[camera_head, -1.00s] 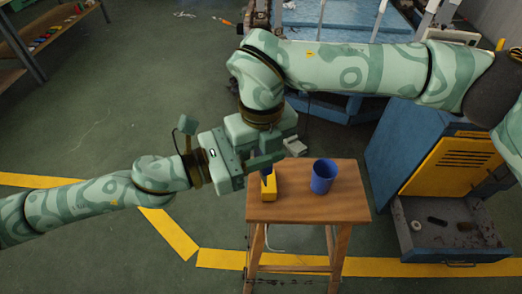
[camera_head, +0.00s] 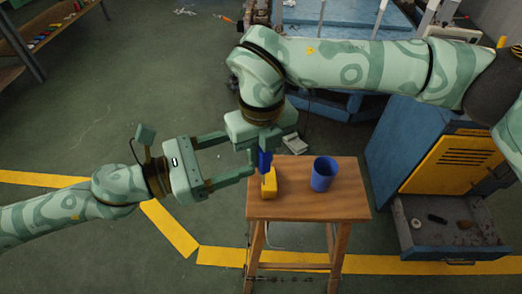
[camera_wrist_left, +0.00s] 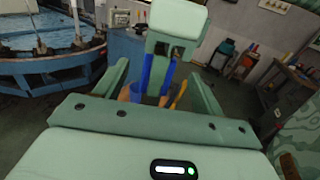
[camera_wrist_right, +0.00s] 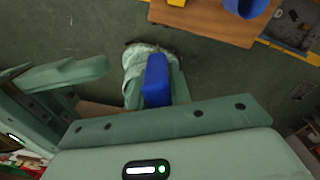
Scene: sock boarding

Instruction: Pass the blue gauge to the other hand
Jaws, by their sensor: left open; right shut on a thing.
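The blue gauge (camera_head: 264,160) is held in my right gripper (camera_head: 260,154), which is shut on it and points down in the head view. The gauge also shows as a blue block in the right wrist view (camera_wrist_right: 156,80). My left gripper (camera_head: 240,155) is open and empty, with its two fingers spread toward the gauge from the left. In the left wrist view the gauge (camera_wrist_left: 147,73) appears in the gap between the left fingers, below the right gripper. In the head view the gauge is just right of the left fingertips.
A small wooden table (camera_head: 310,205) stands below the grippers. On it are a yellow block (camera_head: 264,185) and a blue cup (camera_head: 323,175). A blue cabinet (camera_head: 410,145) with an open drawer (camera_head: 450,240) stands at the right.

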